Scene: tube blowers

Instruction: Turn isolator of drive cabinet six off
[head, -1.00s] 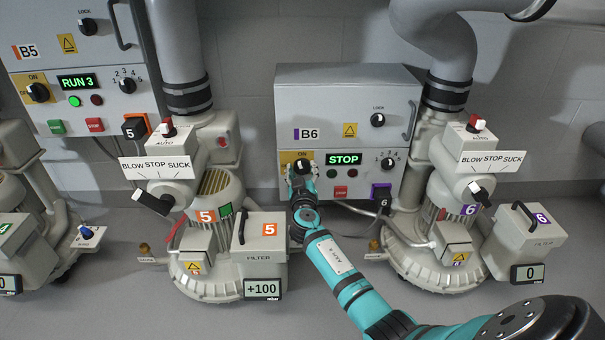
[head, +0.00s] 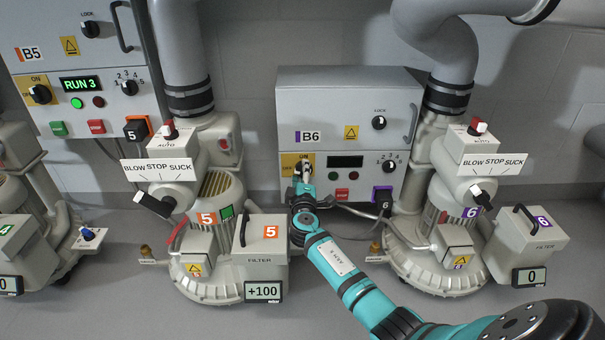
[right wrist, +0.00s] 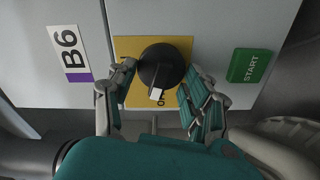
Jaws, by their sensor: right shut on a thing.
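Drive cabinet six is the grey B6 cabinet (head: 360,100) on the wall in the head view. Its isolator is a black rotary knob (right wrist: 160,66) with a white mark, on a yellow plate (right wrist: 128,48), seen in the right wrist view. The white mark points down in that view, at partly covered lettering that starts with O. My right gripper (head: 303,178) is at the knob, its fingers on either side and shut on it. The cabinet's display (head: 346,161) is dark. My left gripper is not in view.
The green START button (right wrist: 249,65) lies close beside my fingers. The red STOP button (head: 342,193) and speed selector (head: 389,166) are to the right. Cabinet B5 (head: 50,55) shows RUN 3. Blower five (head: 215,265) and blower six (head: 440,265) stand below on either side of my arm.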

